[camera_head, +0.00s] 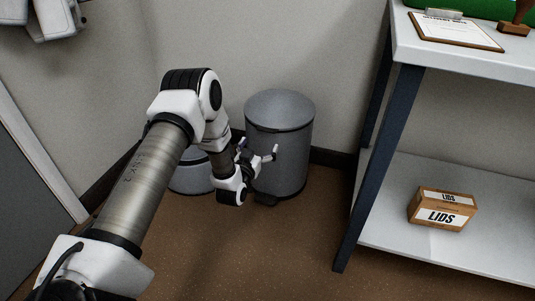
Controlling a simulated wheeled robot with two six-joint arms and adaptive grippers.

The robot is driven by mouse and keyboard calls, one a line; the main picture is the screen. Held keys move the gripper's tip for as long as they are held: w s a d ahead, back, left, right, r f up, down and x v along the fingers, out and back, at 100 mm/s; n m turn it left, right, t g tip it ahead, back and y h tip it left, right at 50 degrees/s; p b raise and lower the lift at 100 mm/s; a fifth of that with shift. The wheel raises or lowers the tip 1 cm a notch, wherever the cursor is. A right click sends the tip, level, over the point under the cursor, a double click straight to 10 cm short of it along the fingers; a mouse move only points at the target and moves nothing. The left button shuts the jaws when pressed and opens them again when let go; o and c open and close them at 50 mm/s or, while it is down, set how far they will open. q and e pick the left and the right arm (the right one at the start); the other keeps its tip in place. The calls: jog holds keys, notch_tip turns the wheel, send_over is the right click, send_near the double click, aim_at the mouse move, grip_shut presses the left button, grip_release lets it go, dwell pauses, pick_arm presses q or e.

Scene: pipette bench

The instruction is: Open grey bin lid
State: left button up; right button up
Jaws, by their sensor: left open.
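The grey bin (288,165) stands upright on the floor against the back wall. Its domed grey lid (280,106) is shut on top. A small dark pedal (266,200) shows at the bin's foot. My left arm reaches in from the left. My left gripper (258,152) is open and empty, in front of the left side of the bin's body and below the lid. I cannot tell whether a finger touches the bin. My right gripper is not in view.
A second, lower grey container (192,176) stands left of the bin, partly hidden behind my arm. A bench with a dark leg (378,165) stands at right. Its lower shelf (400,225) holds a LIDS box (442,209); a clipboard (455,29) lies on top. Brown floor in front is clear.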

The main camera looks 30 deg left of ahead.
aim_at(266, 131)
pick_arm(q)
jog(key=b+x, duration=0.2)
jog(key=x, duration=0.1)
jog(key=b+x, duration=0.1)
jog(key=x, duration=0.3)
jog(key=shift+w+a+r+b, duration=0.25)
jog(key=shift+w+a+b, duration=0.05)
jog(key=shift+b, duration=0.05)
jog(key=shift+r, duration=0.1)
jog(key=c, duration=1.6)
jog(key=shift+r, duration=0.1)
